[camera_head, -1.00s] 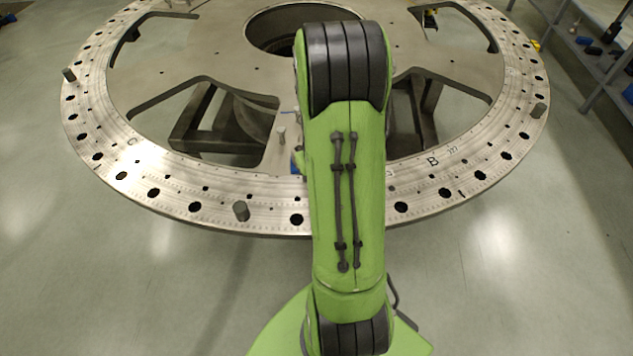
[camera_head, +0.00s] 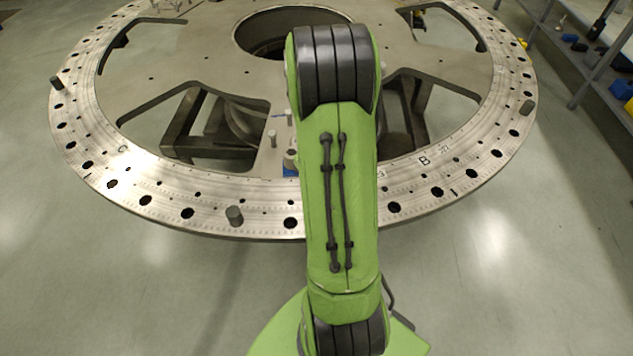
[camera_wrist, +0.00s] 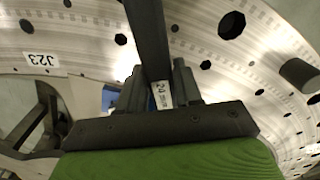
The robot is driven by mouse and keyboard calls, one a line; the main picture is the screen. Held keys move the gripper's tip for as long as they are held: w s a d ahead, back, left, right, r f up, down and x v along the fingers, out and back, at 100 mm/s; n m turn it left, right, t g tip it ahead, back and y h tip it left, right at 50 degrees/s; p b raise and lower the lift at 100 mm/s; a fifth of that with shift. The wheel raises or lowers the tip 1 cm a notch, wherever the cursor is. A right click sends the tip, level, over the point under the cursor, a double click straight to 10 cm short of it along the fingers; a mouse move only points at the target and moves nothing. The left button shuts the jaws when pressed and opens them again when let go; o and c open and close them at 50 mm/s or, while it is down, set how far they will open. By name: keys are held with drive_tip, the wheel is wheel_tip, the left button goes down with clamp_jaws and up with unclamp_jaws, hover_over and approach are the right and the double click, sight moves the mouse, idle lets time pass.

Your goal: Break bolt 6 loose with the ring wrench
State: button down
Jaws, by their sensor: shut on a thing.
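In the wrist view my gripper (camera_wrist: 160,92) is shut on a dark bar, the handle of the ring wrench (camera_wrist: 149,38). The handle runs away from the fingers and out of the top of the picture, so its ring end is not in view. A white label reading "24" shows between the fingers. The handle passes over the pale turret plate (camera_wrist: 85,35). In the head view my arm covers the gripper and most of the wrench. The plate (camera_head: 200,195) has a ring of dark holes and a few upright grey studs. I cannot tell which is bolt 6.
Large cut-outs open inside the ring. A shelf (camera_head: 590,85) with blue items stands at the right. The floor in front is clear.

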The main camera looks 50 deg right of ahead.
drive_tip(key=shift+a, duration=0.1)
drive_tip(key=shift+r, duration=0.1)
drive_tip(key=shift+r+p, duration=1.1)
drive_tip(key=shift+r, duration=0.35)
